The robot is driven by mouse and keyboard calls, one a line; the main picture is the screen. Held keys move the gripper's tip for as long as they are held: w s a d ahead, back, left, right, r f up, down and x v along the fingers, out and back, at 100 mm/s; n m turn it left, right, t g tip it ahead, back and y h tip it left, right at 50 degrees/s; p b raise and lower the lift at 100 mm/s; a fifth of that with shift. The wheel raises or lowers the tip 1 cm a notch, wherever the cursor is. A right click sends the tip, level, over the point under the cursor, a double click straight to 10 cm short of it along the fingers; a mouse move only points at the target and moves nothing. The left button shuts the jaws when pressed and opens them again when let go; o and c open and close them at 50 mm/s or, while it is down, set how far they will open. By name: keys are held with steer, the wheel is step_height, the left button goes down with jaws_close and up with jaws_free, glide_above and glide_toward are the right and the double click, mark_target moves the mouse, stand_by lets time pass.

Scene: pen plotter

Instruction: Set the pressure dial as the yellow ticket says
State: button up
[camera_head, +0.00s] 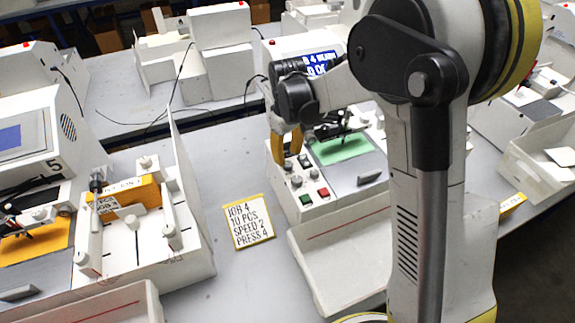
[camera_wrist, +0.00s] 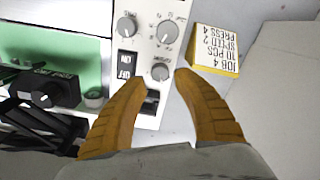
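The yellow ticket (camera_head: 249,222) lies on the grey table and reads JOB 4, 10 PCS, SPEED 2, PRESS 4. It shows upside down in the wrist view (camera_wrist: 217,50). The plotter's white control panel (camera_head: 312,203) carries grey knobs, a switch and coloured buttons. In the wrist view, two upper knobs (camera_wrist: 127,27) (camera_wrist: 168,32) and a lower knob (camera_wrist: 160,72) show. Their lettering is too small to tell which is pressure. My gripper (camera_wrist: 161,82) is open with orange fingers; the lower knob appears between and just beyond the tips. I cannot tell whether they touch it.
A black OFF switch (camera_wrist: 126,64) sits beside the lower knob. A green sheet (camera_head: 342,148) lies on the plotter bed. A white open tray (camera_head: 335,255) stands in front of the panel.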

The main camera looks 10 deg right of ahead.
mark_target(288, 164)
step_height(288, 164, down, 4)
steer(key=shift+f+b, duration=0.15)
steer(key=shift+b, duration=0.15)
jaws_close()
steer(key=shift+m, duration=0.3)
steer(key=m+b, duration=0.1)
steer(key=m, duration=0.2)
steer(key=shift+m, duration=0.3)
steer(key=shift+m+b, duration=0.4)
steer(key=shift+m, duration=1.9)
